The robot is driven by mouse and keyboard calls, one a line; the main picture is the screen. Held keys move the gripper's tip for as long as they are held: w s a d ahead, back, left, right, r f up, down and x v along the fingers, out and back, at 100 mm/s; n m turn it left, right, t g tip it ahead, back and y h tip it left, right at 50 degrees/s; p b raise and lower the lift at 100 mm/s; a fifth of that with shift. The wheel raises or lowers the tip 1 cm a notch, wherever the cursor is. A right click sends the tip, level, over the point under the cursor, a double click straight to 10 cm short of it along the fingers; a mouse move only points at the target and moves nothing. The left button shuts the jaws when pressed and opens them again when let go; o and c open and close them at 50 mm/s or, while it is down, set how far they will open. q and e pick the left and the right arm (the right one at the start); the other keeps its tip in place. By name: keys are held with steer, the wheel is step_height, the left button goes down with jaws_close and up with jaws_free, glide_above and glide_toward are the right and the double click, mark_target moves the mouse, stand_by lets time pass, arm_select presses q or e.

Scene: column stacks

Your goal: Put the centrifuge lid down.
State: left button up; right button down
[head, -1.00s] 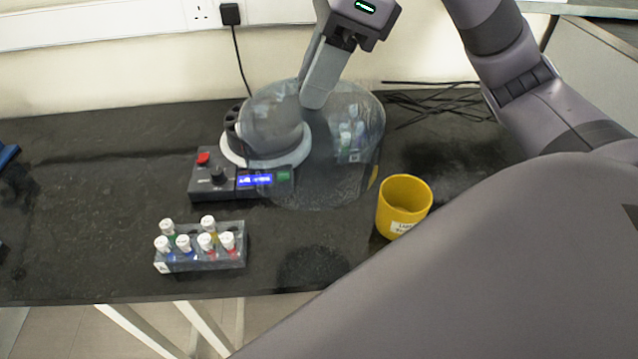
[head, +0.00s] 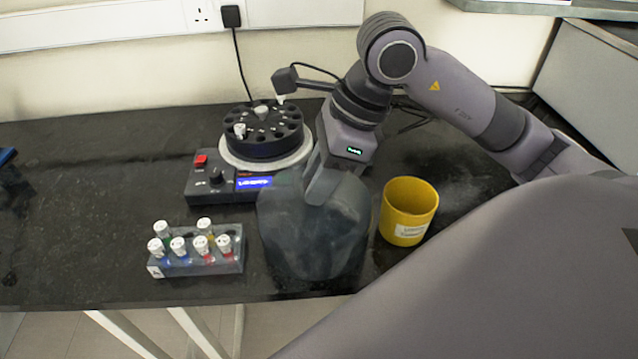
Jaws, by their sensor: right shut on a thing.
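The centrifuge lid (head: 315,240) is a smoky, see-through dome. My right gripper (head: 318,192) is shut on it near its upper part. The lid is in front of and to the right of the centrifuge, between the tube rack and the yellow cup, and looks tilted. I cannot tell whether its lower edge touches the bench. The centrifuge (head: 262,150) stands uncovered, with its black rotor showing and a white-capped tube in it. Its control box (head: 215,180) has a red switch, a black knob and a lit blue display. My left gripper is not in view.
A clear rack (head: 200,263) with several white-capped tubes stands at the front left of the lid. A yellow cup (head: 408,212) with a label stands close to the lid's right. Black cables lie behind. The left side of the black bench (head: 90,220) is mostly free.

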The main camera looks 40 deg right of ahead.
steer(key=shift+f, duration=0.65)
steer(key=shift+f+b, duration=0.25)
steer(key=shift+b, duration=0.05)
steer(key=c, duration=0.8)
jaws_free()
steer(key=shift+r, duration=0.1)
steer(key=shift+r+p, duration=0.15)
steer(key=shift+p, duration=0.15)
steer(key=shift+p+v, duration=0.65)
steer(key=shift+v, duration=5.35)
